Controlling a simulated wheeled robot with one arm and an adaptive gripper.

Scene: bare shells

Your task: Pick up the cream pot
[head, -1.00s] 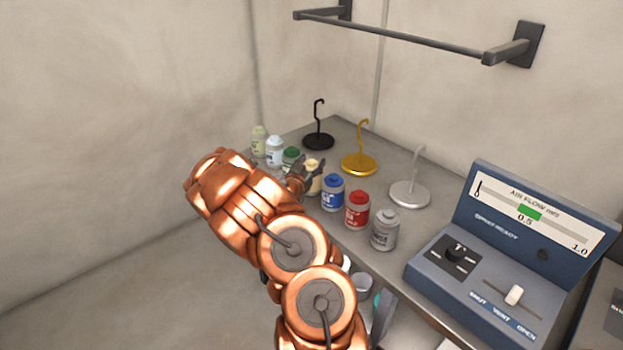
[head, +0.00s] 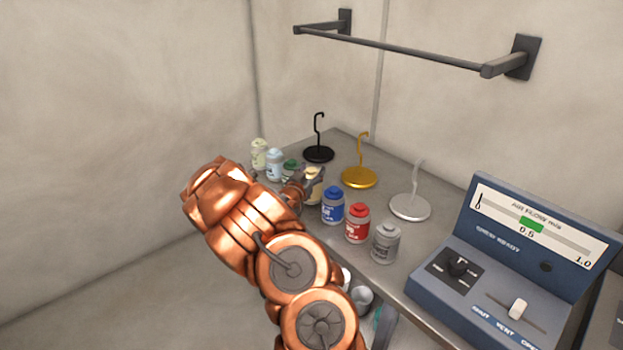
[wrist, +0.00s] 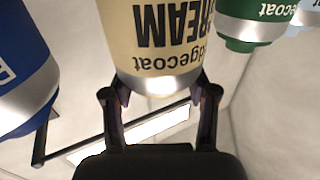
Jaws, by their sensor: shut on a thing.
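The cream pot (head: 314,180) is a pale yellow pot in the row along the front of the grey counter. It stands between the green-lidded pot and the blue pot. My gripper (head: 304,190) reaches it from the left and is shut on it. In the wrist view the cream pot (wrist: 160,40) fills the top middle, its label reading CREAM upside down. The two fingers of my gripper (wrist: 160,102) stand on either side of its silver end. I cannot tell whether the pot's base touches the counter.
The blue pot (head: 333,206), red pot (head: 358,224) and grey pot (head: 385,244) stand to the right. The green pot (head: 290,170), light blue pot (head: 275,165) and pale green pot (head: 259,154) stand left. Hook stands (head: 358,178) are behind. A control box (head: 520,255) sits right.

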